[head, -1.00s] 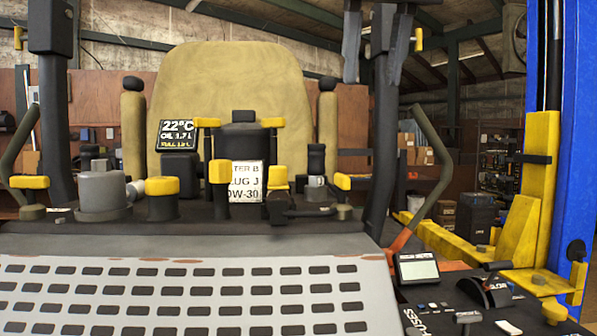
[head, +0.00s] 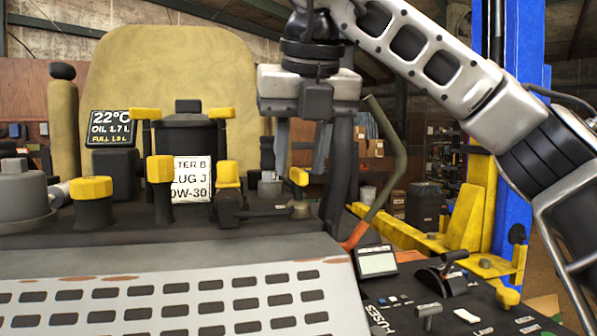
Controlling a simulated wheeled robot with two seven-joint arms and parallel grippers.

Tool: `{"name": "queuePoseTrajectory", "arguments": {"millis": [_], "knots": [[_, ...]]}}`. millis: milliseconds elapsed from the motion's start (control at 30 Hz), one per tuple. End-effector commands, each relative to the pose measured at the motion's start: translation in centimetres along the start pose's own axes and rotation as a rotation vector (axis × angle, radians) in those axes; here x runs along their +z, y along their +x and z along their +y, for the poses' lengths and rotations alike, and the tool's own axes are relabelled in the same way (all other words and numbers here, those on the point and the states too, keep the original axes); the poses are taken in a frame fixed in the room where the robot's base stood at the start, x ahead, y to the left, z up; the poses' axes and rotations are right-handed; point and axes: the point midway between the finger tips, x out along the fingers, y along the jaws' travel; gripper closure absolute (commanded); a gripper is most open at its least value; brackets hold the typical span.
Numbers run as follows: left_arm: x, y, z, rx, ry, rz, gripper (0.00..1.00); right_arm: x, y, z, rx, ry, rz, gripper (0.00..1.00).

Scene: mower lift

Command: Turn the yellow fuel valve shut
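Several yellow-topped parts stand on the black deck; I cannot tell for certain which is the fuel valve. A small yellow lever (head: 228,175) sits on a black fitting with a sideways pipe, right of the white label. A yellow knob (head: 299,176) on a dark stem shows farther right. Other yellow knobs (head: 159,169) stand left of the label. My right gripper (head: 301,160) points down at the right of the deck. Its two grey fingers are apart, with nothing seen held, and the right knob appears near their tips; depth is unclear. My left gripper is out of view.
The white label (head: 192,180) is at the deck's middle, before a tan seat (head: 172,75). A slotted grey panel (head: 170,290) lies in front. A green-grey bar (head: 388,160) and a control panel (head: 440,298) are at the right, beside a blue post (head: 520,130).

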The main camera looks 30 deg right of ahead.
Motion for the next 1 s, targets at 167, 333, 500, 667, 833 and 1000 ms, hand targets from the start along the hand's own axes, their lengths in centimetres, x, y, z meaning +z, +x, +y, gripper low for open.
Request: {"name": "queuePoseTrajectory", "arguments": {"millis": [167,333,500,667,833,1000], "knots": [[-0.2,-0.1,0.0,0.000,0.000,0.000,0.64,0.0,2.0,0.0,0.000,-0.001,0.002,0.66],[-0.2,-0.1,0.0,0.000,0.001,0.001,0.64,0.0,2.7,0.0,0.000,0.001,0.001,0.66],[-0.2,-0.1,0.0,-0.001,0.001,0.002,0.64,0.0,2.7,0.0,0.000,0.001,0.000,0.66],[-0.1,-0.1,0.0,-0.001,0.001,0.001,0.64,0.0,2.7,0.0,0.000,0.000,0.000,0.91],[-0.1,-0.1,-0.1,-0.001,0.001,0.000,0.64,0.0,2.7,0.0,0.000,0.000,0.000,1.00],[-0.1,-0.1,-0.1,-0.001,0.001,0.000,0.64,0.0,2.7,0.0,-0.006,0.011,0.001,1.00]]}}
